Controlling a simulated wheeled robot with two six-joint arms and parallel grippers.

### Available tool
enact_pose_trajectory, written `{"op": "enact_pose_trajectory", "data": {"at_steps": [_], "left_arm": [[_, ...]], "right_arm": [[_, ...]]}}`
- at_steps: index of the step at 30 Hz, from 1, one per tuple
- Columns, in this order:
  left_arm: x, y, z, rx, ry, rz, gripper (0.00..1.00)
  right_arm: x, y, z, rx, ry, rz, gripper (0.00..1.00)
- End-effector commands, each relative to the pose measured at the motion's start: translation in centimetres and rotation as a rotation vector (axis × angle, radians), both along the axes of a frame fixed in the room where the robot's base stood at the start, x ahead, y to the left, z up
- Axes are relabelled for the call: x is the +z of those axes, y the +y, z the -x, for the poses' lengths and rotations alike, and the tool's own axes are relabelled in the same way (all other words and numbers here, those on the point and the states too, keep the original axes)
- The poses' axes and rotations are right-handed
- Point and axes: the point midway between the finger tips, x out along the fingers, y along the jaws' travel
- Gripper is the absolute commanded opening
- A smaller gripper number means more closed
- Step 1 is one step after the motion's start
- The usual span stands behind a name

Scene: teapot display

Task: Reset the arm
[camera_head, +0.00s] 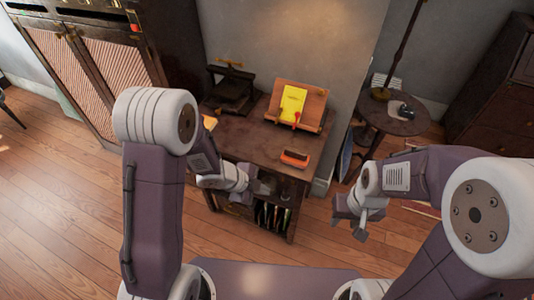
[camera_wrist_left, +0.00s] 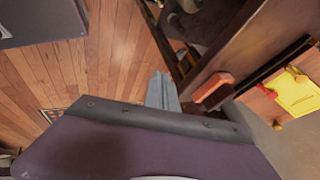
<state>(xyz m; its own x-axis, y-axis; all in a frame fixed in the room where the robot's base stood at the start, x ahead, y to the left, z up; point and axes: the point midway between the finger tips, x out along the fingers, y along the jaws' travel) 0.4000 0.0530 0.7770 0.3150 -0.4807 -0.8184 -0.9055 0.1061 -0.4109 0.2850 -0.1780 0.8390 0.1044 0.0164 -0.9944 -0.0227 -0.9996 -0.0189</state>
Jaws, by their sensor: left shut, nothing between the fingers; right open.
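My left arm comes in from the left in the head view. Its gripper (camera_head: 264,188) is over the near edge of the dark wooden desk (camera_head: 240,135). In the left wrist view the left gripper's fingers (camera_wrist_left: 162,92) are together with nothing between them. My right gripper (camera_head: 360,228) is open and empty, to the right of the desk and over the floor. No held object shows at either gripper.
On the desk are an orange-red block-like object (camera_head: 295,158), a wooden stand (camera_head: 314,105) with a yellow book (camera_head: 292,104), and a dark press (camera_head: 231,88). A round side table (camera_head: 402,125) stands right. Wooden floor (camera_head: 70,200) is clear at left.

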Motion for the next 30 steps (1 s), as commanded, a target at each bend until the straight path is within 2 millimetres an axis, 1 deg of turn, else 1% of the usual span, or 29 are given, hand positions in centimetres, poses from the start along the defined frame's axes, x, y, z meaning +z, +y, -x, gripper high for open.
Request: {"op": "enact_pose_trajectory", "data": {"at_steps": [5, 7, 8, 10, 11, 12, 14, 15, 16, 17, 18, 19, 20, 21, 24, 27, 30], "left_arm": [[0.3, 0.0, 0.0, 0.001, 0.000, 0.001, 0.00], [2.3, 0.1, -0.6, 0.004, -0.023, 0.001, 0.00], [3.7, 0.2, -1.0, 0.007, -0.043, 0.003, 0.00], [8.1, 0.5, -2.2, 0.038, -0.106, 0.013, 0.00], [10.3, 1.0, -3.0, 0.085, -0.132, 0.016, 0.00], [13.1, 2.5, -3.9, 0.194, -0.154, 0.007, 0.00], [16.6, 5.8, -4.5, 0.431, -0.141, -0.004, 0.00], [18.2, 8.3, -4.0, 0.620, -0.101, -0.002, 0.00], [18.8, 10.0, -3.2, 0.760, -0.055, 0.005, 0.00], [19.1, 11.3, -2.1, 0.896, -0.001, 0.015, 0.00], [19.1, 12.7, -0.1, 1.070, 0.085, 0.031, 0.00], [18.7, 13.4, 1.5, 1.190, 0.159, 0.044, 0.00], [18.1, 13.7, 3.2, 1.301, 0.237, 0.056, 0.00], [17.1, 13.7, 5.5, 1.431, 0.343, 0.066, 0.00], [15.6, 13.0, 9.6, 1.634, 0.545, 0.060, 0.00], [15.3, 12.6, 11.4, 1.721, 0.636, 0.044, 0.00], [15.3, 12.6, 11.6, 1.738, 0.643, 0.044, 0.00]], "right_arm": [[0.3, 0.0, 0.0, 0.000, 0.000, 0.000, 0.40], [1.5, 0.0, 0.0, 0.000, 0.000, 0.000, 0.40], [2.1, 0.0, 0.0, 0.000, 0.000, 0.000, 0.40], [4.0, 0.0, 0.0, 0.000, 0.000, 0.000, 0.40], [4.9, 0.0, 0.0, 0.000, 0.000, 0.000, 0.40], [6.1, 0.0, 0.0, 0.000, 0.000, 0.000, 0.40], [7.8, 0.0, 0.0, 0.000, 0.000, 0.000, 0.40], [8.6, 0.0, 0.0, 0.000, -0.001, 0.000, 0.40], [9.0, 0.0, 0.0, 0.000, -0.001, 0.000, 0.40], [9.3, 0.0, 0.0, 0.000, -0.001, 0.000, 0.40], [9.6, 0.0, 0.0, 0.000, -0.001, 0.000, 0.40], [9.6, 0.0, 0.0, 0.000, 0.000, 0.000, 0.40], [9.6, 0.0, 0.0, 0.000, 0.000, 0.000, 0.40], [9.3, 0.0, 0.0, 0.000, 0.000, 0.000, 0.40], [9.1, 0.0, 0.0, 0.000, 0.000, 0.000, 0.40], [9.1, 0.0, 0.0, 0.000, 0.000, 0.000, 0.40], [9.1, 0.0, 0.0, 0.000, 0.000, 0.000, 0.40]]}}
